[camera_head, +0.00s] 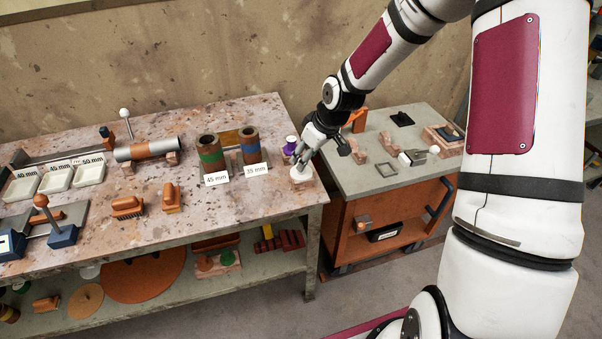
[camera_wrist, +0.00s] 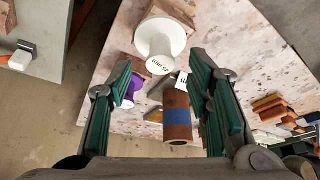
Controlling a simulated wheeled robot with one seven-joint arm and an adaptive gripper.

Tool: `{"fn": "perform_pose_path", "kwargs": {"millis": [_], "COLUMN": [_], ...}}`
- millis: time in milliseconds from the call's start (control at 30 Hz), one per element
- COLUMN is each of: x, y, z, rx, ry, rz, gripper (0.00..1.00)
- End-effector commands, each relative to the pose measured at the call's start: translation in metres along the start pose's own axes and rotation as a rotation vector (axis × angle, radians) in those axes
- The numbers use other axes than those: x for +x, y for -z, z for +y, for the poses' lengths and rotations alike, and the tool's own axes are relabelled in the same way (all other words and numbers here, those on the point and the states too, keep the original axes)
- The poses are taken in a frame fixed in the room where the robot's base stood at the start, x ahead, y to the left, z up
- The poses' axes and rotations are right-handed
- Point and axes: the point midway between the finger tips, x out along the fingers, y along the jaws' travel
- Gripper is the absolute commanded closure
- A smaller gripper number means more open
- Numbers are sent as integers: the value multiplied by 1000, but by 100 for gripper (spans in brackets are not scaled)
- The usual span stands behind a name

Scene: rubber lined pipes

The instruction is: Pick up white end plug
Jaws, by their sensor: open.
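The white end plug (camera_head: 298,171) stands on a small wooden block near the right end of the speckled bench. In the wrist view the white end plug (camera_wrist: 160,36) has a wide round head and a narrower stem, and shows beyond the fingertips, apart from them. My gripper (camera_head: 322,149) is open and empty, just above and right of the plug. Its two green-padded fingers (camera_wrist: 160,80) are spread wide in the wrist view. A purple plug (camera_head: 290,146) stands behind the white one; the left finger partly covers it in the wrist view (camera_wrist: 133,88).
A green-banded pipe (camera_head: 210,154) and a blue-banded pipe (camera_head: 250,147) stand left of the plug, behind "45 mm" and "35 mm" cards. A grey-topped cart (camera_head: 375,178) stands to the right across a gap. Brushes (camera_head: 128,206) lie farther left. The front right bench top is clear.

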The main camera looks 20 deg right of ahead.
Motion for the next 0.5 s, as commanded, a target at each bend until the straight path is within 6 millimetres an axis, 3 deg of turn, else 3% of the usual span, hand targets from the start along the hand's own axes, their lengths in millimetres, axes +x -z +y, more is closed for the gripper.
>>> {"fn": "perform_pose_path", "kwargs": {"millis": [233, 500], "x": [36, 47], "y": [1, 1], "z": [-2, -1], "rx": [-2, -1], "ry": [3, 0], "rz": [-1, 0], "gripper": [54, 54]}}
